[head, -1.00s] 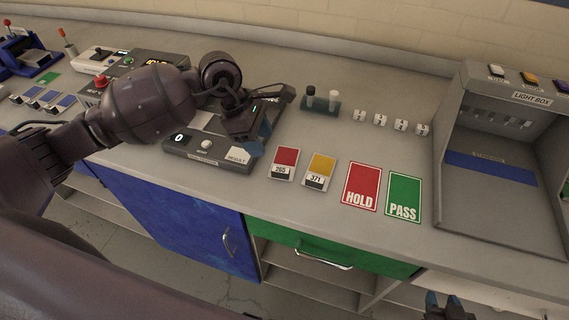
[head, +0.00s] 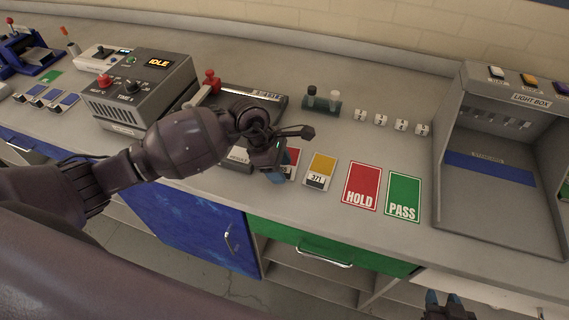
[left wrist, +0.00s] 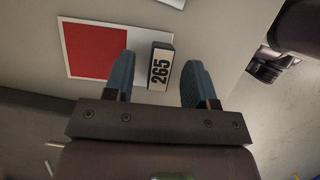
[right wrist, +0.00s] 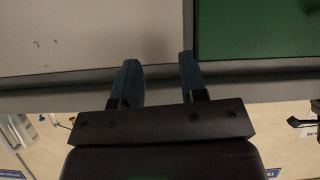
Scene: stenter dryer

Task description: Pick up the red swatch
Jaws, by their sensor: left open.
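The red swatch (left wrist: 95,50) is a flat white card with a red field, lying on the bench. A raised block labelled 265 (left wrist: 160,66) sits at one end of it. My left gripper (left wrist: 157,78) is open, with the 265 block between its blue fingers in the left wrist view; I cannot tell whether they touch it. In the head view my left gripper (head: 275,174) covers most of the red swatch (head: 293,157). My right gripper (head: 447,304) is open and empty at the lower right, apart from the swatches; it also shows in the right wrist view (right wrist: 159,78).
The yellow swatch (head: 320,166), labelled 371, lies just right of the red one. The HOLD card (head: 361,184) and PASS card (head: 404,196) lie further right, before the light box (head: 505,180). A grey IDLE machine (head: 140,90) stands behind my left arm.

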